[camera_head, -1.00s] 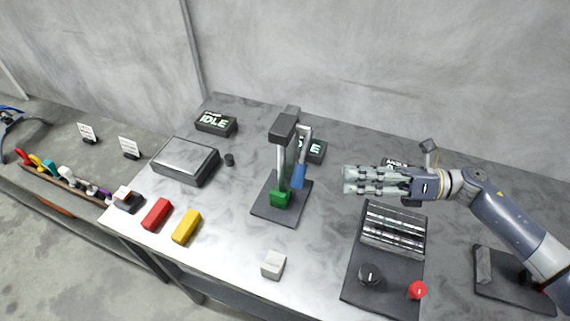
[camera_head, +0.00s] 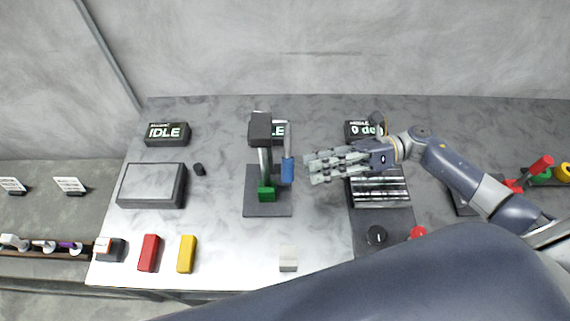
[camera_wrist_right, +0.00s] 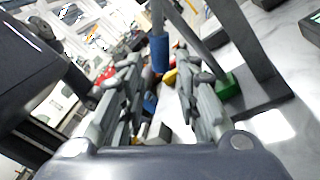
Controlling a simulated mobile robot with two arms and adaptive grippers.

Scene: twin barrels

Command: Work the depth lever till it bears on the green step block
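The depth lever, a bent grey rod with a blue grip (camera_head: 287,171), hangs on the right side of a dark upright stand (camera_head: 261,127). The green step block (camera_head: 266,194) sits on the stand's base plate, below the dark head and apart from it. My right gripper (camera_head: 311,167) is open and empty, just right of the blue grip, fingers pointing left. In the right wrist view the blue grip (camera_wrist_right: 160,53) shows ahead between the spread fingers (camera_wrist_right: 157,66), and the green block (camera_wrist_right: 227,86) is to the right. My left gripper is not in view.
A grey box (camera_head: 152,186), a red block (camera_head: 148,253) and a yellow block (camera_head: 187,254) lie to the left. A white block (camera_head: 288,260) is in front. A dark panel with a knob (camera_head: 377,235) stands to the right, under my right arm.

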